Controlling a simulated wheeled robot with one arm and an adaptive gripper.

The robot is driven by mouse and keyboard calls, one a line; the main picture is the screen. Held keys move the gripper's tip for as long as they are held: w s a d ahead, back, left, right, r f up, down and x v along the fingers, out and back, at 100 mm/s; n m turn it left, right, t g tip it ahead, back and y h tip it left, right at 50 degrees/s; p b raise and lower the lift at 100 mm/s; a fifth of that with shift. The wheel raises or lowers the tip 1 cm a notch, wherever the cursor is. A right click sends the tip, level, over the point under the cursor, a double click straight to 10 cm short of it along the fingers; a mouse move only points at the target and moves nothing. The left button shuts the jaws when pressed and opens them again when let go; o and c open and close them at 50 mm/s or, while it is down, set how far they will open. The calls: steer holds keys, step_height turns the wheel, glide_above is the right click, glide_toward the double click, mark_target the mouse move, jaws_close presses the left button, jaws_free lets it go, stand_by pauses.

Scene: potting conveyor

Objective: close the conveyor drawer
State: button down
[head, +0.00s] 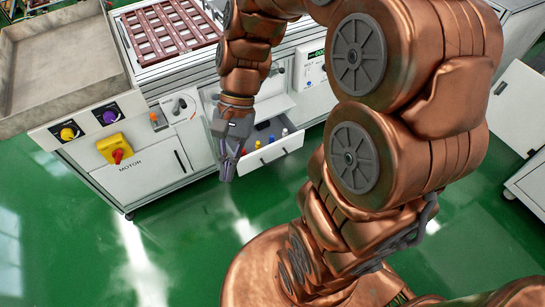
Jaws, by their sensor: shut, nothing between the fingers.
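The white conveyor drawer (273,154) is pulled out of the front of the conveyor cabinet, and a few small items, yellow, blue and white, show inside it. Its dark handle sits on the front panel. My gripper (228,172) is shut and empty, pointing down at the left end of the drawer front. It covers the drawer's left part, and I cannot tell whether it touches the drawer.
The white conveyor body (150,165) carries a yellow motor switch (115,148) and knobs. A brown slatted tray (170,32) lies on top. A grey bin (60,55) is at upper left. A white cabinet (520,110) stands at right. The green floor in front is clear.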

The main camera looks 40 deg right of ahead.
steer(key=w+d+f+m+t+y+b, duration=0.3)
steer(key=w+d+f+m+y+b, duration=0.25)
steer(key=w+f+m, duration=0.45)
steer(key=w+d+f+m+t+y+b, duration=0.35)
steer(key=w+d+f+m+b, duration=0.35)
steer(key=w+f, duration=0.35)
steer(key=s+d+f+m+t+h+b, duration=0.2)
steer(key=d+f+m+t+b, duration=0.3)
steer(key=d+f+m, duration=0.85)
steer(key=s+d+f+m+t+h+b, duration=0.15)
steer(key=d+f+m+t+b, duration=0.25)
steer(key=d+f+m+t, duration=0.95)
steer(key=n+g+b, duration=0.2)
steer(key=n+g, duration=0.5)
glide_toward(265, 151)
steer(key=a, duration=0.4)
steer(key=w+b, duration=0.1)
steer(key=w, duration=0.2)
steer(key=shift+w+a+y, duration=0.1)
steer(key=shift+w+y, duration=0.15)
steer(key=shift+w, duration=0.65)
steer(key=shift+w, duration=0.1)
